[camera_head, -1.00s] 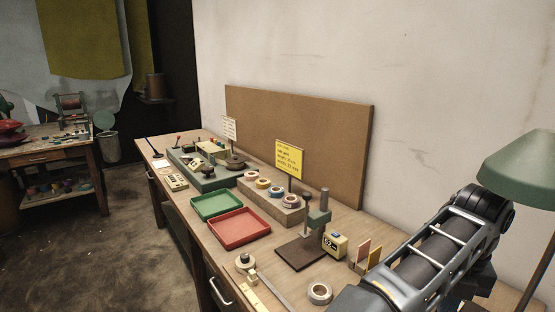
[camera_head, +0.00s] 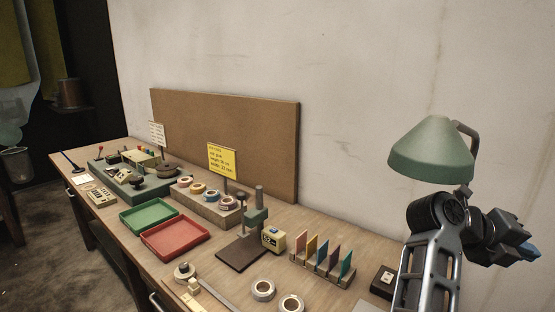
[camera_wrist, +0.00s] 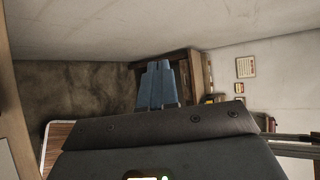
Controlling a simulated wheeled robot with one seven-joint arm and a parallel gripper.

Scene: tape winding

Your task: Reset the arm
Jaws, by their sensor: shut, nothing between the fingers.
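My arm stands folded at the right of the head view, above the right part of the workbench (camera_head: 222,270). My gripper (camera_head: 528,251) is at the far right, past the green lamp, pointing right and away from the bench items. In the wrist view my gripper (camera_wrist: 157,66) shows blue fingers side by side, shut with nothing between them. Behind the fingers are a dark wooden cabinet or frame and a bare floor.
The bench carries a green tray (camera_head: 149,216), a red tray (camera_head: 175,237), tape rolls (camera_head: 263,289), a press stand (camera_head: 243,251), a card rack (camera_head: 322,264) and a winding machine (camera_head: 132,180). A green lamp (camera_head: 432,150) stands close behind my arm. A corkboard (camera_head: 225,140) leans on the wall.

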